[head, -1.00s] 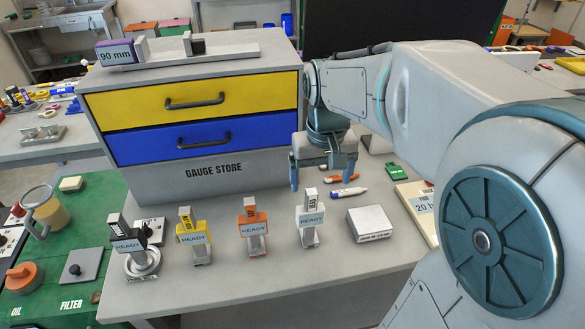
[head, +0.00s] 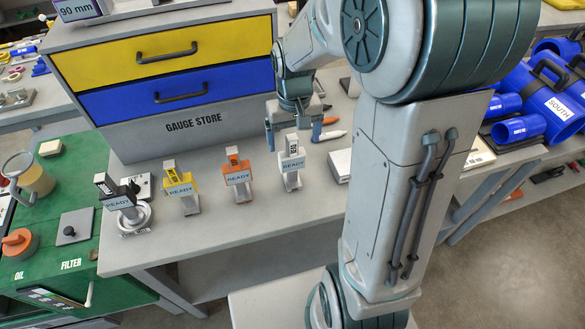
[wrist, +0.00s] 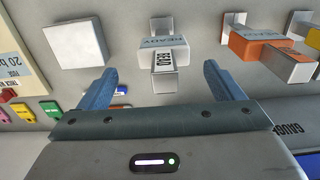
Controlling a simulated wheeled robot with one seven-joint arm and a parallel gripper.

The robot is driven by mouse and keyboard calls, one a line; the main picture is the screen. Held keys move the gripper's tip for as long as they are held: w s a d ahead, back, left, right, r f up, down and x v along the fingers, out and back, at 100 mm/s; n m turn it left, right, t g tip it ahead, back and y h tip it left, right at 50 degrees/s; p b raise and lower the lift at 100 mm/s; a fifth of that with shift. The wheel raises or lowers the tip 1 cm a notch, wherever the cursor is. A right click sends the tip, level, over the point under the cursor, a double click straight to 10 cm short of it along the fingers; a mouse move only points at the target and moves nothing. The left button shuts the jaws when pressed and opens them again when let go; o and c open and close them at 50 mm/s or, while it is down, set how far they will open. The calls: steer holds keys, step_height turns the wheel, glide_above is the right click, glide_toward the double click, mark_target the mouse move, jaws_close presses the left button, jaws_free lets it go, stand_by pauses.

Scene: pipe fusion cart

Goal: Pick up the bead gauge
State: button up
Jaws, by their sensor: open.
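The bead gauge appears to be the white upright gauge (head: 291,164) with a READY tag, standing on the grey bench at the right end of a row of gauges. In the wrist view the same white gauge (wrist: 164,43) shows a black-and-white label that seems to read BEAD. My gripper (head: 293,134) is open and empty, just behind the white gauge on the gauge store side. In the wrist view, the two blue fingertips of my gripper (wrist: 160,70) are spread to either side of the gauge's near end, and neither visibly touches it.
An orange gauge (head: 237,172), a yellow gauge (head: 181,188) and a dark gauge (head: 122,203) stand left of it. A white block (wrist: 87,44) lies on the other side. The gauge store (head: 190,138) rises behind. The bench front is clear.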

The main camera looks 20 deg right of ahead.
mark_target(292, 146)
steer(key=f, duration=0.4)
steer(key=shift+a+p, duration=0.2)
steer(key=shift+p, duration=0.1)
steer(key=c, duration=1.6)
steer(key=shift+o, duration=0.2)
steer(key=shift+r, duration=0.15)
steer(key=shift+r, duration=0.3)
steer(key=r, duration=0.2)
steer(key=r+b, duration=0.1)
steer(key=shift+s+r, duration=0.3)
steer(key=s+r+b, duration=0.1)
steer(key=s+r, duration=0.5)
steer(key=s, duration=0.5)
steer(key=shift+a+r+b, duration=0.2)
steer(key=shift+r+b, duration=0.05)
steer(key=shift+b, duration=0.15)
